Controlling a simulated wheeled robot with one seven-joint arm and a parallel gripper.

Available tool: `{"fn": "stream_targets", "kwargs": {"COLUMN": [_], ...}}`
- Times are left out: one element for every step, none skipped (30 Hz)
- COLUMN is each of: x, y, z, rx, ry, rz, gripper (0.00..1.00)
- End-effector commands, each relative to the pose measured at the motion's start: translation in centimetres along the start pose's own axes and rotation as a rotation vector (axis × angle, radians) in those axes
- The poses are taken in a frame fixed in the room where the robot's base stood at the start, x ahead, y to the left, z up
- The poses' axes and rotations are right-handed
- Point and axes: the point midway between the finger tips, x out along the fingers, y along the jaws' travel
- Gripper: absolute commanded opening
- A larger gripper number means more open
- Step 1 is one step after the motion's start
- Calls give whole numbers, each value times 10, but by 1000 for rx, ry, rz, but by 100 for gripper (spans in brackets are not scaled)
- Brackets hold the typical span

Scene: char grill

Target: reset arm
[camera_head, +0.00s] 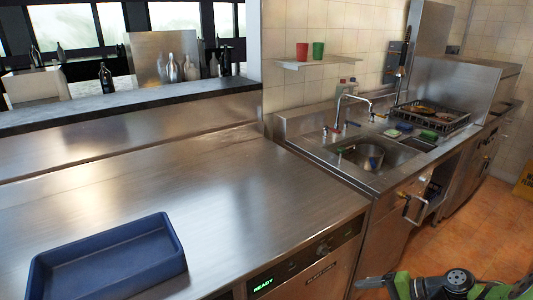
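My green and black arm shows at the bottom right, low over the floor and in front of the steel counter. Its left end, which looks like my gripper (374,283), is a small grey tip by the counter's front. It is small and partly cut off, so I cannot tell whether it is open or shut. I see nothing held in it.
A blue tray (110,258) lies empty on the steel counter (215,190). The orange floor (470,238) is open at right.

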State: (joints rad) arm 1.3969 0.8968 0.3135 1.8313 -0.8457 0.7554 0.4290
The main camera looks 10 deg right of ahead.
Motion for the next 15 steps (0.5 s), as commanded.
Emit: {"fn": "stream_targets", "kwargs": {"x": [5, 8, 11, 13, 14, 14, 14, 13, 11, 9, 6, 2, -2, -7, -14], "y": [-25, -36, -51, -61, -71, -84, -93, -102, -112, -120, -126, -133, -138, -142, -145], "z": [18, 29, 45, 57, 70, 87, 101, 115, 134, 149, 163, 184, 198, 213, 232], "rx": [-74, -117, -177, -223, -270, -334, -384, -433, -499, -551, -600, -668, -717, -767, -832], "ry": [-16, -22, -24, -24, -22, -15, -8, 2, 18, 31, 46, 66, 85, 104, 129], "rz": [106, 170, 255, 315, 372, 443, 492, 537, 593, 630, 663, 700, 723, 743, 763], "gripper": [66, 66, 66, 66, 66, 66, 66, 66, 66, 66, 66, 66, 66, 66, 66]}}
